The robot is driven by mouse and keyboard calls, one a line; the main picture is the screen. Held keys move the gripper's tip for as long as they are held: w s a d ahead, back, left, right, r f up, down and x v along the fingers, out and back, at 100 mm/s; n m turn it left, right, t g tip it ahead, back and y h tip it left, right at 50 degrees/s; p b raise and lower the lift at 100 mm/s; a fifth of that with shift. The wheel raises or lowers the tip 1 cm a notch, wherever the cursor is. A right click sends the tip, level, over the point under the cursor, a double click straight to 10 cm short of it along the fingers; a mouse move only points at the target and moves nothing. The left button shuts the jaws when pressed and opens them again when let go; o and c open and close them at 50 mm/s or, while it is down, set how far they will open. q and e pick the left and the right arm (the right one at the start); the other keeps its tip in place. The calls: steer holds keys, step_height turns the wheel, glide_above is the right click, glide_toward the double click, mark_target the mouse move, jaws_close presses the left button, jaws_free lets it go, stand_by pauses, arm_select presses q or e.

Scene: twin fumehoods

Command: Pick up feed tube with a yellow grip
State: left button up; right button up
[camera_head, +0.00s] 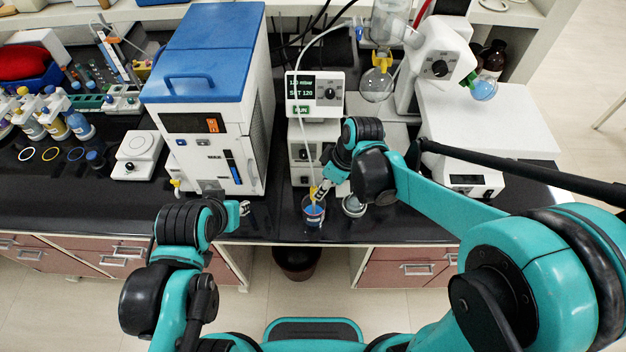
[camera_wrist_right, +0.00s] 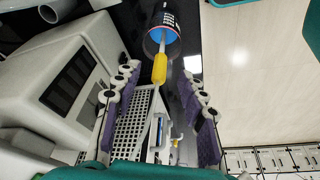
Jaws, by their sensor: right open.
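The feed tube is a thin pale tube with a yellow grip (camera_head: 313,193). Its lower end stands in a labelled container with blue contents (camera_head: 314,213) near the counter's front edge. In the right wrist view the yellow grip (camera_wrist_right: 160,68) lies between the fingertips of my right gripper (camera_wrist_right: 160,73), with gaps on both sides. My right gripper (camera_head: 322,190) is open, with purple finger pads. The blue-topped container (camera_wrist_right: 164,27) is just beyond the fingertips. My left gripper (camera_head: 243,208) is by the counter edge, left of the container, mostly hidden behind its arm; its jaws are unclear.
A blue-topped white instrument (camera_head: 205,120) stands left of the container. A pump with a display (camera_head: 315,95) stands behind it. A small round dish (camera_head: 354,206) is close on the right. A rotary evaporator (camera_head: 440,60) is at the back right. A bin (camera_head: 297,262) is below the counter.

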mark_target(314, 204)
steer(key=shift+w+a+f+n, duration=0.3)
steer(key=shift+w+a+n, duration=0.15)
steer(key=shift+a, duration=0.25)
steer(key=x, duration=0.5)
steer(key=b+x, duration=0.1)
steer(key=x, duration=0.1)
steer(key=shift+s+d+f, duration=0.15)
steer(key=shift+s+f, duration=0.15)
steer(key=shift+f, duration=0.05)
jaws_close()
